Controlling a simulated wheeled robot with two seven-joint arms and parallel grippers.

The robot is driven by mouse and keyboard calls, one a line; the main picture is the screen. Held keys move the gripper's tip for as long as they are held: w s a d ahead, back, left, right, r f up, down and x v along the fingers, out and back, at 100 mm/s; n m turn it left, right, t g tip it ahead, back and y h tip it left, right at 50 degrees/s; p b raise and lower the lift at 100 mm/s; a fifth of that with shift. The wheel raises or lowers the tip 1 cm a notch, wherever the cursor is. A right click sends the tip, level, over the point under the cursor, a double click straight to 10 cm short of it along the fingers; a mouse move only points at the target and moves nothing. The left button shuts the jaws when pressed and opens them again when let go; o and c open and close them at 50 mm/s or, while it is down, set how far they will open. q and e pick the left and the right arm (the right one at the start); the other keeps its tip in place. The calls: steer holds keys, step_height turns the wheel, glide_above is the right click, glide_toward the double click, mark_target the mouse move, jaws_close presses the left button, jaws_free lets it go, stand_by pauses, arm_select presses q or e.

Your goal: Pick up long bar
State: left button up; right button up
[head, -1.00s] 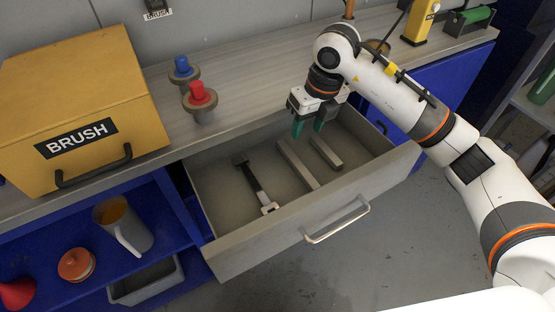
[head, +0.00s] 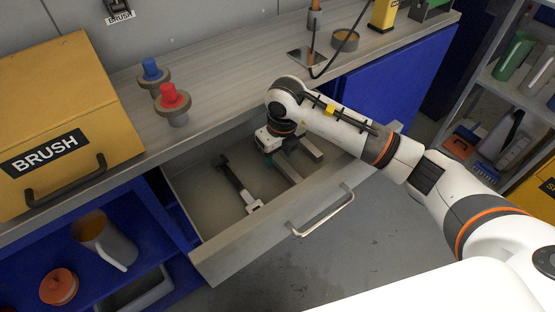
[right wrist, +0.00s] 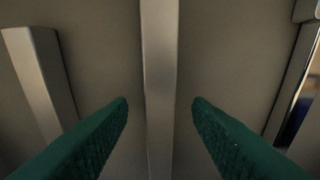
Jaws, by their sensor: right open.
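The long grey bar (head: 287,171) lies on the bottom of the open drawer (head: 240,247), its far part hidden behind my right gripper (head: 275,158). In the right wrist view the long bar (right wrist: 159,80) runs upright through the middle. The green fingers of my right gripper (right wrist: 160,104) are open, one on each side of the bar, with clear gaps between. I cannot tell how far the fingertips are above the drawer bottom. My left gripper is not in view.
A shorter bar (head: 312,150) lies right of the long bar, and a dark-handled tool (head: 238,184) lies left of it. Red (head: 172,97) and blue (head: 151,70) knobbed pieces stand on the counter behind.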

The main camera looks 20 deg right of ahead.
steer(key=shift+f, duration=0.35)
jaws_close()
steer(key=shift+w+r, duration=0.1)
steer(key=shift+r, duration=0.1)
